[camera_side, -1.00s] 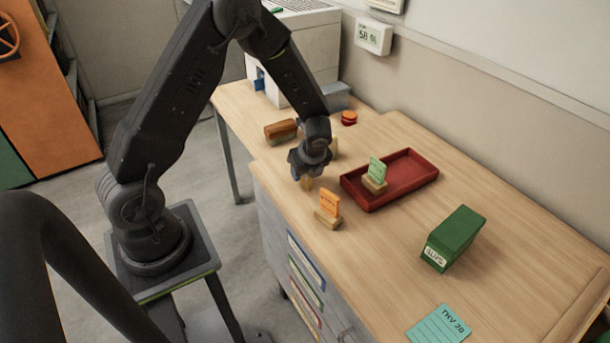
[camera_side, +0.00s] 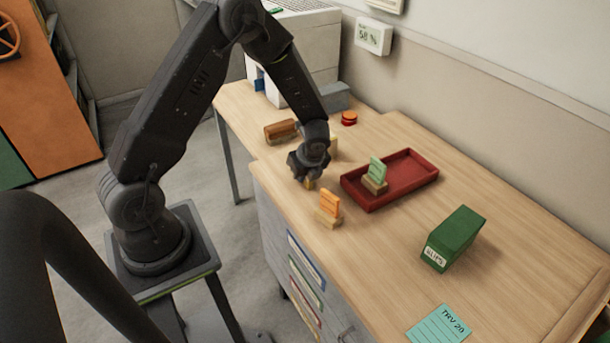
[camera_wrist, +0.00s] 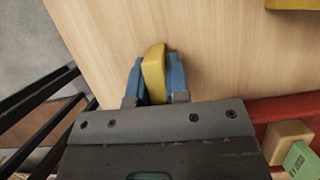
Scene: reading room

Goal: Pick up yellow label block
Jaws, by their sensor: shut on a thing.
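My gripper (camera_wrist: 155,82) is shut on a yellow block (camera_wrist: 153,72), which shows between its two blue fingers in the wrist view. In the side view my gripper (camera_side: 309,180) is low over the desk, left of the red tray, and mostly hides the block. Whether the block touches the desk is hard to tell. An orange label on a wooden block (camera_side: 329,208) stands in front of my gripper. A green label on a wooden block (camera_side: 375,176) stands in the red tray (camera_side: 417,178). Another yellow piece (camera_side: 334,146) shows partly behind my gripper.
A brown wooden-topped item (camera_side: 281,131) and a small red round item (camera_side: 349,118) lie farther back. A green slips box (camera_side: 454,239) and a teal card (camera_side: 439,325) are at the right and front.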

